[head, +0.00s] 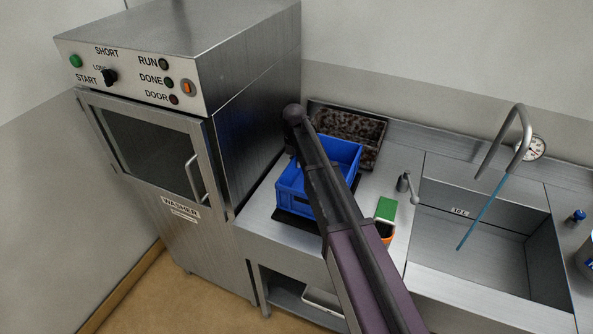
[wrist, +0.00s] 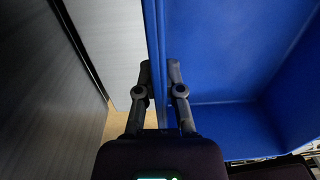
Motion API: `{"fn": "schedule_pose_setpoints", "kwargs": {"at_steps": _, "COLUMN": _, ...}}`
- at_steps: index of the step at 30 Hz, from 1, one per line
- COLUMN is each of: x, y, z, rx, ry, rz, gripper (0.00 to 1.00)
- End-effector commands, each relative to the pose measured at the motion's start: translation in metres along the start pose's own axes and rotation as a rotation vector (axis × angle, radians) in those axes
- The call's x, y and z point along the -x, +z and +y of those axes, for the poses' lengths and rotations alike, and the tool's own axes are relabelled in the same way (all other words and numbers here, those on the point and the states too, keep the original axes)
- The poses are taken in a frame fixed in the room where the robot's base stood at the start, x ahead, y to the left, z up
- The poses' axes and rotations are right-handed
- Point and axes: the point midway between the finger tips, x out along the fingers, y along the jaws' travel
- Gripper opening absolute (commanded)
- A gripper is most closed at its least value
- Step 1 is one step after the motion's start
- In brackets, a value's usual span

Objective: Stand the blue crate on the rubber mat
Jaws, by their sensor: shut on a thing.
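The blue crate (head: 294,199) is upright on the left part of the steel counter, next to the washer. The black rubber mat (head: 293,220) shows as dark edges under and around the crate; most of it is hidden. I cannot tell whether the crate's bottom touches the mat or is slightly above it. My gripper (wrist: 164,82) is shut on one side wall of the crate, a finger on each side of it. In the head view my arm crosses in front of the crate and hides part of it.
The washer (head: 255,135) stands close on the left, its door shut. A speckled brown tray (head: 365,128) is behind the crate.

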Motion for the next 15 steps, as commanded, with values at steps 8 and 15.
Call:
{"fn": "schedule_pose_setpoints", "kwargs": {"at_steps": 8, "x": -0.023, "y": 0.000, "z": 0.000, "rx": -0.001, "ry": -0.001, "rz": 0.000, "gripper": 0.00}}
{"fn": "schedule_pose_setpoints", "kwargs": {"at_steps": 15, "x": -0.036, "y": 0.001, "z": 0.000, "rx": -0.001, "ry": -0.001, "rz": 0.000, "gripper": 0.00}}
